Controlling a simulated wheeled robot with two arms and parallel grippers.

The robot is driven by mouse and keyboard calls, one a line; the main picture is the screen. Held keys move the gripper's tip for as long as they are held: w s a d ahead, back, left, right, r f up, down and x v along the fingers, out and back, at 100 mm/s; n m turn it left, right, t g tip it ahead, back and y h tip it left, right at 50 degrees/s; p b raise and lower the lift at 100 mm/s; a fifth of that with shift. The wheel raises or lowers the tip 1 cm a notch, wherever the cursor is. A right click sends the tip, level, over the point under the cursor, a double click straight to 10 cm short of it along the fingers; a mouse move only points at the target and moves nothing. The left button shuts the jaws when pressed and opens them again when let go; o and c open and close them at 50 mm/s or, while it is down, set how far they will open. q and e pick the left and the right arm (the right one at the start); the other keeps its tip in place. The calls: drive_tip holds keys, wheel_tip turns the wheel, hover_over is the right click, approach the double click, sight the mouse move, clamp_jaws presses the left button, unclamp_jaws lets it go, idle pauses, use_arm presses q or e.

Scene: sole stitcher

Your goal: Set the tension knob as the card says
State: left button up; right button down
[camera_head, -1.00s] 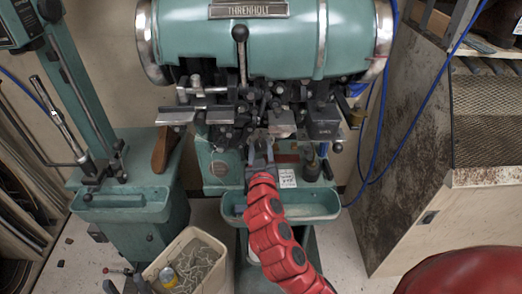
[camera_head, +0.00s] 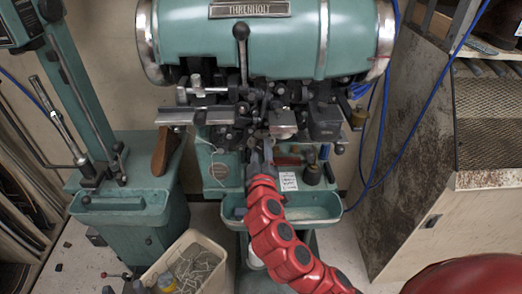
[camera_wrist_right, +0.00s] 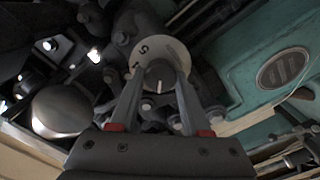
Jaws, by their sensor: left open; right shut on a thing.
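The tension knob (camera_wrist_right: 160,77) is a dark round knob with a pale mark, in front of a light dial plate (camera_wrist_right: 168,48) with a "5" and another, partly hidden figure. My right gripper (camera_wrist_right: 160,92) is shut on the knob, one finger on each side. In the head view my right gripper (camera_head: 260,158) is at the machine's lower front, where the knob is hidden. The white card (camera_head: 288,181) stands right of the gripper; its print is too small to read.
The green machine (camera_head: 260,45) overhangs my right gripper with dark metal parts. A green tray (camera_head: 315,212) is below. A pale bin (camera_head: 205,255) with tangled scraps stands on the floor near my left gripper. A dark bottle (camera_head: 312,174) stands right of the card.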

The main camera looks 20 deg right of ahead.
idle(0.3)
drive_tip(key=shift+c, duration=1.9)
unclamp_jaws()
drive_tip(key=p+v, duration=0.7)
drive_tip(key=v, duration=1)
drive_tip(key=shift+s, duration=0.2)
drive_tip(key=shift+a, duration=0.15)
